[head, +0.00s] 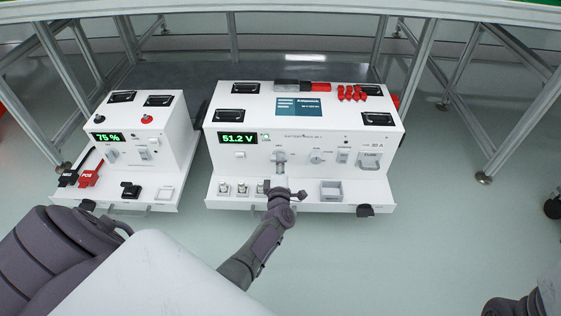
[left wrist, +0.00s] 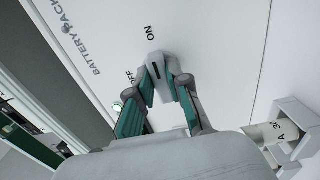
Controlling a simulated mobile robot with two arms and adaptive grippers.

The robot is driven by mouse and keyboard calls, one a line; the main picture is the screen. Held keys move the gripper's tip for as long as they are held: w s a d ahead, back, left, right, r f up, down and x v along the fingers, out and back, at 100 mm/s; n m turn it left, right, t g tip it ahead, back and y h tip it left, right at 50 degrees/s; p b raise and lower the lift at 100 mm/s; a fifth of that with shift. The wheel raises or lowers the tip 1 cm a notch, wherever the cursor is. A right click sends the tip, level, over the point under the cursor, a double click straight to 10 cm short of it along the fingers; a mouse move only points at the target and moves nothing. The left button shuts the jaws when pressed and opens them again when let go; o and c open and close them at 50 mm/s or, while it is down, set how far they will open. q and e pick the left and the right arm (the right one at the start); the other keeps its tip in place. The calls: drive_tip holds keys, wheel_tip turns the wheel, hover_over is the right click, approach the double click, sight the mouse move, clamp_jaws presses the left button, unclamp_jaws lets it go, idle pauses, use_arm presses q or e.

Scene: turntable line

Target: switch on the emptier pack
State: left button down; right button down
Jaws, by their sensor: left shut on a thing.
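The large white pack (head: 296,105) stands at centre and its lit display (head: 237,137) reads 51.2 V. The smaller white pack (head: 180,125) stands to its left and its display (head: 107,137) reads 75 %. My left gripper (head: 281,170) is at the large pack's front face. In the left wrist view, its two fingers (left wrist: 163,85) are closed on either side of a grey rotary switch (left wrist: 159,68). The switch's dark mark appears to point toward the printed ON; OFF is printed to its left.
Red caps (head: 352,92) lie on the large pack's top. A small open tray (head: 331,190) and several connectors sit on its front ledge. Black and red plugs (head: 88,178) lie on the smaller pack's ledge. A metal-legged bench frame (head: 420,55) stands behind; open floor is at right.

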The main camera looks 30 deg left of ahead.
use_arm(q)
drive_tip(key=shift+f, duration=0.1)
idle(0.4)
drive_tip(key=c, duration=1.1)
unclamp_jaws()
drive_tip(key=v, duration=1.2)
